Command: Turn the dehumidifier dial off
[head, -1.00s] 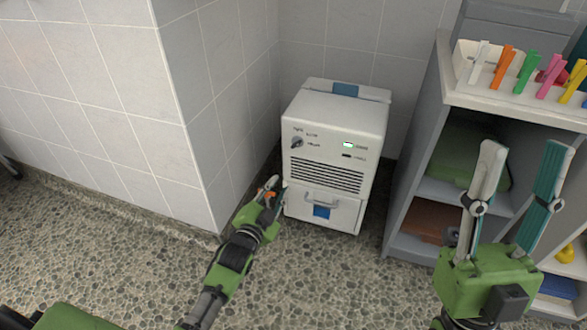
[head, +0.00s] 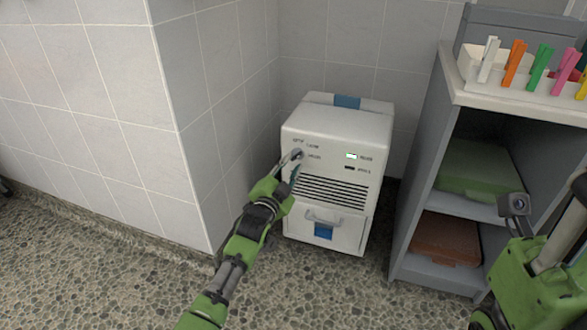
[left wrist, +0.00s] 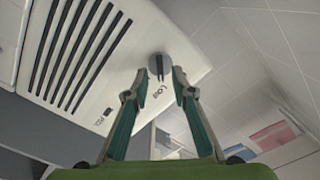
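The white dehumidifier (head: 335,130) stands on the floor in the wall corner, its front facing me. Its dial (head: 297,154) is at the upper left of the front, partly hidden by my left gripper (head: 292,161). In the left wrist view the grey round dial (left wrist: 158,66) lies just beyond and between the two fingertips of my left gripper (left wrist: 160,74). The fingers are apart, with a gap between them; I cannot tell whether they touch the dial.
A tiled wall corner (head: 190,130) juts out at left. The pebbled floor in front is clear.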

